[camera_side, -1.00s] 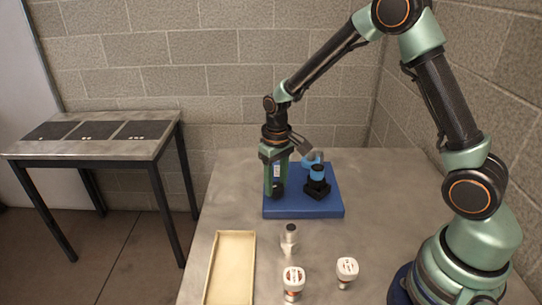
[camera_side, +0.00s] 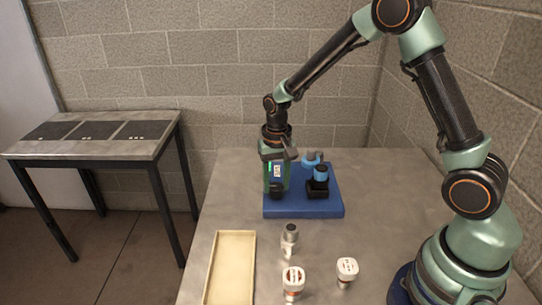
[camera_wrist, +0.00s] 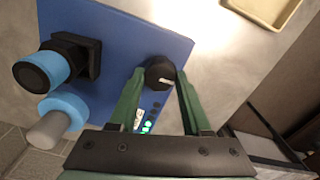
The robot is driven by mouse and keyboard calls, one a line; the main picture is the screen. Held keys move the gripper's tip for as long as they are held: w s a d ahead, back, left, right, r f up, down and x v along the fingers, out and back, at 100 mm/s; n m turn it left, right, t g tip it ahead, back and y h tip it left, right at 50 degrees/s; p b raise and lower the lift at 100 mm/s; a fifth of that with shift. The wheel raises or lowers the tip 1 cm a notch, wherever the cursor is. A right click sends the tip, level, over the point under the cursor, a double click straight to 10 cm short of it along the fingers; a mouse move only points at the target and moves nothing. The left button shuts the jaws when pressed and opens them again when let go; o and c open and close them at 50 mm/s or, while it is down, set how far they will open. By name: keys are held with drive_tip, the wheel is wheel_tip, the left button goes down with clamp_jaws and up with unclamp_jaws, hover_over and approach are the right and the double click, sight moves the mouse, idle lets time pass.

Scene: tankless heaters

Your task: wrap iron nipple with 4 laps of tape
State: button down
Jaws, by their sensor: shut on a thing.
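The iron nipple stands upright in a black holder on a blue base (camera_side: 300,207); blue tape (camera_side: 320,174) covers its upper part. In the wrist view the taped nipple (camera_wrist: 42,70) and black holder (camera_wrist: 80,52) are at the left. A light blue tape roll (camera_side: 312,157) sits on a grey spindle behind it, and shows in the wrist view (camera_wrist: 63,108). My gripper (camera_side: 275,187) points down, shut on a black knob (camera_wrist: 160,74) at the base's left in the side view. The lap count cannot be read.
A small panel with green lights (camera_wrist: 145,122) is beside the knob. In front stand a metal fitting (camera_side: 290,234) and two white-topped valves (camera_side: 293,279) (camera_side: 347,268). A cream tray (camera_side: 209,275) lies front left. A side table (camera_side: 95,149) stands apart.

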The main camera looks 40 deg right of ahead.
sight(276, 185)
drive_tip(key=shift+w+r, duration=0.1)
drive_tip(key=shift+c, duration=1.8)
unclamp_jaws()
wheel_tip(276, 185, up, 12)
